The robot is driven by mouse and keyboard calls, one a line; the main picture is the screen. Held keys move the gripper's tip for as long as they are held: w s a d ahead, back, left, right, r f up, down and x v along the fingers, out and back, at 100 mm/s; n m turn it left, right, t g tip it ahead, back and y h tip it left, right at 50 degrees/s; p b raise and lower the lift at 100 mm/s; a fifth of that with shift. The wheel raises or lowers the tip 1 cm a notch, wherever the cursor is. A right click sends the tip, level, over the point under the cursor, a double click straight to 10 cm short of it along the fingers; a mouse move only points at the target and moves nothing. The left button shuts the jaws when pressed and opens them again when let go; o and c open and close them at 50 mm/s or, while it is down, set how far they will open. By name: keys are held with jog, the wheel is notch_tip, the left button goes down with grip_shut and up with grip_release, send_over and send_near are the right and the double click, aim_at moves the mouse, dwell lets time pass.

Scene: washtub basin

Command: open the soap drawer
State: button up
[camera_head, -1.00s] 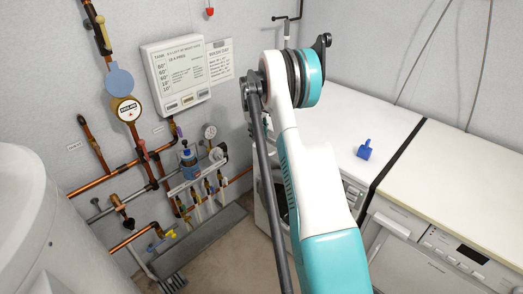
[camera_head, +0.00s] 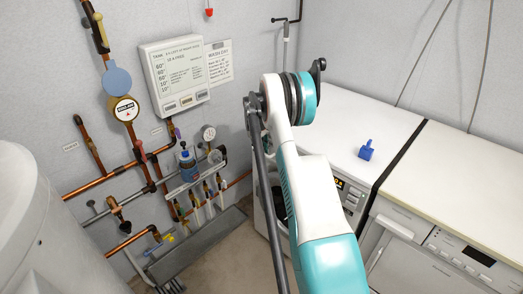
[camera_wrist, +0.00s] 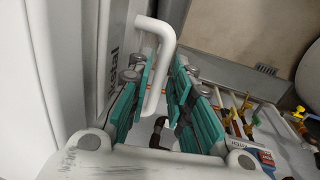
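A white bar handle (camera_wrist: 160,70) stands out from a white front (camera_wrist: 78,60) in the wrist view; it looks like the soap drawer's handle, though the drawer's outline cannot be made out. My gripper (camera_wrist: 164,65) has its teal fingers apart, one on each side of the bar. The left finger is close to the bar, and a gap shows on the right; contact cannot be told. In the head view the gripper is hidden behind my arm. The washing machine's control panel (camera_head: 352,196) partly shows to the right of my arm.
A second white appliance (camera_head: 420,255) stands at the right. A blue object (camera_head: 366,150) lies on the white top. A white tub (camera_head: 35,225) fills the lower left. Some floor is clear between.

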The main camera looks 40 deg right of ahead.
grip_shut()
jog(key=s+a, duration=0.1)
jog(key=a, duration=1.5)
jog(key=shift+s, duration=0.15)
jog(key=o, duration=0.6)
grip_release()
jog(key=shift+a+r, duration=0.1)
notch_tip(320, 180, up, 12)
jog(key=a, duration=0.2)
jog(key=shift+f, duration=0.2)
